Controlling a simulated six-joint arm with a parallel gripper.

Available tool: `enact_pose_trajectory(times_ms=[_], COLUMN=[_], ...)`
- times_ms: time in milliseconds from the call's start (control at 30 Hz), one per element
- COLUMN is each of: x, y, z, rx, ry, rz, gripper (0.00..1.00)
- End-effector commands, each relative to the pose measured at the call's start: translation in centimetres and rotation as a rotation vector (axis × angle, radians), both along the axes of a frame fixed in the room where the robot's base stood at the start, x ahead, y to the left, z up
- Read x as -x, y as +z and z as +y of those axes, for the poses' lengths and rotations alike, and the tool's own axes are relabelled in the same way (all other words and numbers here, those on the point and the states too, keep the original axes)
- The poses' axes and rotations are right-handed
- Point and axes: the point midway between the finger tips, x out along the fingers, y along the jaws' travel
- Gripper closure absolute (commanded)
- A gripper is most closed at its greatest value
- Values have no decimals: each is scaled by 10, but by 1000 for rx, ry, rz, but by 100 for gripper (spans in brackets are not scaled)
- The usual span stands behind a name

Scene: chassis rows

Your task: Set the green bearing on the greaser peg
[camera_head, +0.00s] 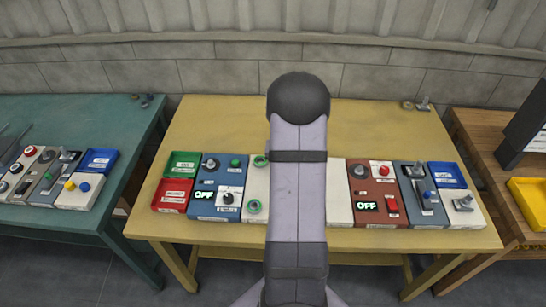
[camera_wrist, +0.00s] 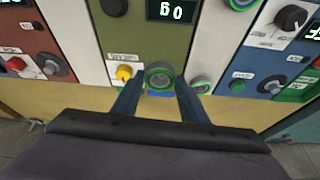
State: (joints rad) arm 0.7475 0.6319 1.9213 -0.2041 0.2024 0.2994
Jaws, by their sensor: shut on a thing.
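My gripper (camera_wrist: 158,88) is shut on the green bearing (camera_wrist: 160,70), a green ring with a grey middle, seen between the two fingertips in the wrist view. The bearing is over the far end of an olive-green panel (camera_wrist: 155,38). I cannot tell whether it touches anything below. I cannot make out which part is the greaser peg; it may be hidden under the bearing. In the head view my arm hides the gripper and the held bearing.
A white panel (camera_head: 256,186) bears two green rings (camera_head: 254,206). A blue panel with an OFF display (camera_head: 204,195) and green (camera_head: 183,163) and red trays stand left. A yellow knob (camera_wrist: 124,72) is close beside the gripper.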

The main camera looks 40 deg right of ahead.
Motion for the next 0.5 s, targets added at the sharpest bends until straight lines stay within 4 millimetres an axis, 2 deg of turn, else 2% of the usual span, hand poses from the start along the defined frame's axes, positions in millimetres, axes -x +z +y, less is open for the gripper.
enact_pose_trajectory(times_ms=[33, 133, 300, 500], x=[-4, -18, -44, -49], y=[1, 0, 17, 21], z=[-10, -22, -39, -40], rx=[0, 2, 4, 1], ry=[-7, 13, 98, 204], rz=[-1, -3, -6, -1], gripper=[86, 86, 86, 86])
